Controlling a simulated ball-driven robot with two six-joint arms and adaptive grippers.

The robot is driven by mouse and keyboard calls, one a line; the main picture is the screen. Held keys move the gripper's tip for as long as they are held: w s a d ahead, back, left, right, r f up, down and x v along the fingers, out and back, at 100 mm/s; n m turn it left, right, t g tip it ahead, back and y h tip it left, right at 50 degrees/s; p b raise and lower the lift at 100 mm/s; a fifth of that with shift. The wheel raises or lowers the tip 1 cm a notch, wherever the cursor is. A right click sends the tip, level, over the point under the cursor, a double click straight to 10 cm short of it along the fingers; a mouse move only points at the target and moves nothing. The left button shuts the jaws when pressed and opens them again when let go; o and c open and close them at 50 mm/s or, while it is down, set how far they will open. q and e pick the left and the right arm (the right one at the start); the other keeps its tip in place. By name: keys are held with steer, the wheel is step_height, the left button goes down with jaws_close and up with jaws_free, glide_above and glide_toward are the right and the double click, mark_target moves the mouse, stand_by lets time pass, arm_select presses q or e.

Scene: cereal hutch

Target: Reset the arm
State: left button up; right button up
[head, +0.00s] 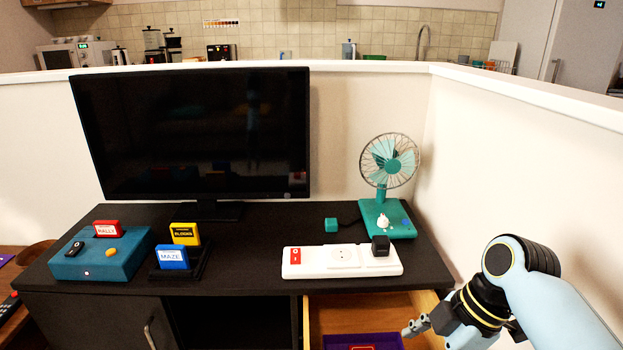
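My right arm comes in from the lower right, and its gripper (414,327) is over the right side of the open drawer (330,310). The gripper is small and partly turned away in the head view, so I cannot tell whether its fingers are open or shut. No held object can be made out. My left arm and gripper are not in view.
A white power strip (318,262) with a black plug (380,246) lies just behind the drawer. A teal fan (388,185) stands behind it. A purple tray (362,341) sits in the drawer. A teal console (100,262), cartridges and monitor (195,135) are left. A white wall (500,170) borders the right.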

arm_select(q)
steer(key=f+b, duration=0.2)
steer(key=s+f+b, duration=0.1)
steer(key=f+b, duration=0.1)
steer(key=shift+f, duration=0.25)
arm_select(e)
steer(key=s+d+f+m+h, duration=0.1)
steer(key=s+d+f+m, duration=0.3)
steer(key=s+f, duration=0.8)
steer(key=s+d+f+m+h, duration=0.2)
steer(key=s+d+f+m, duration=0.3)
steer(key=s+f+m, duration=0.3)
steer(key=s+d+f+m+h, duration=0.2)
steer(key=s+d+f+m, duration=0.2)
steer(key=s+f, duration=1.3)
steer(key=s+m, duration=0.2)
steer(key=s, duration=0.2)
steer(key=shift+s+d, duration=0.35)
steer(key=shift+s, duration=0.05)
